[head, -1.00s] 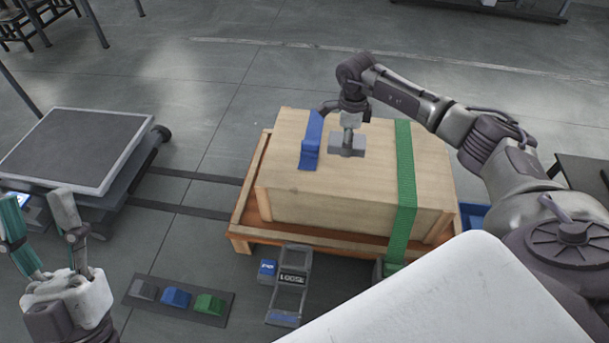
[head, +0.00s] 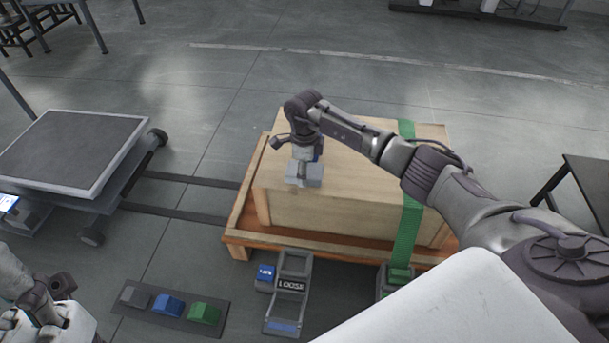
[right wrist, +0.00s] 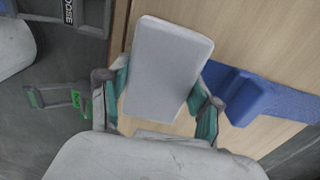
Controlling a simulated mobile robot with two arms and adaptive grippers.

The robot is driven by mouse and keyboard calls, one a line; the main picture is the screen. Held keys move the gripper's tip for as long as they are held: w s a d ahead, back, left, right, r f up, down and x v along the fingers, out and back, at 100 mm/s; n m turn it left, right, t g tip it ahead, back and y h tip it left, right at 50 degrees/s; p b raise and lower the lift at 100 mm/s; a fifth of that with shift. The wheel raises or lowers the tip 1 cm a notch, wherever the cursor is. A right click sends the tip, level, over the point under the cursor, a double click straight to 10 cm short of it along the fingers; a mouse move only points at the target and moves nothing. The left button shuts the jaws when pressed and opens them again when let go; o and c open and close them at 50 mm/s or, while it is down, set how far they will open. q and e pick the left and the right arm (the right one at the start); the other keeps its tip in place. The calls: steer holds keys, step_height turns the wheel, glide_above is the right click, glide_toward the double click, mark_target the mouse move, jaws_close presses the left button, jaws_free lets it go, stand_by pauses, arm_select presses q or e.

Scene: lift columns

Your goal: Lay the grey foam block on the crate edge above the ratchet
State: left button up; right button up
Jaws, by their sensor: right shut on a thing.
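My right gripper (head: 303,170) is shut on the grey foam block (head: 308,179). It holds the block over the wooden crate's top (head: 360,160), close to the near edge. I cannot tell whether the block touches the wood. In the right wrist view the pale block (right wrist: 167,68) sits between the teal finger pads. The open-framed ratchet labelled LOOSE (head: 290,287) is in front of the crate, below the block; its label shows at the wrist view's top left (right wrist: 68,12). My left gripper (head: 58,288) is partly in view at the lower left; its fingers are unclear.
A blue corner piece (right wrist: 245,95) lies on the crate beside the block, mostly hidden in the head view. A green strap (head: 410,215) crosses the crate's right side. A floor mat holds grey, blue and green pieces (head: 168,306). A wheeled platform (head: 75,150) stands left.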

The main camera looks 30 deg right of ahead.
steer(key=shift+f, duration=0.5)
steer(key=shift+r, duration=0.15)
steer(key=shift+f, duration=0.25)
steer(key=o, duration=0.7)
steer(key=shift+o, duration=0.2)
steer(key=shift+r, duration=0.15)
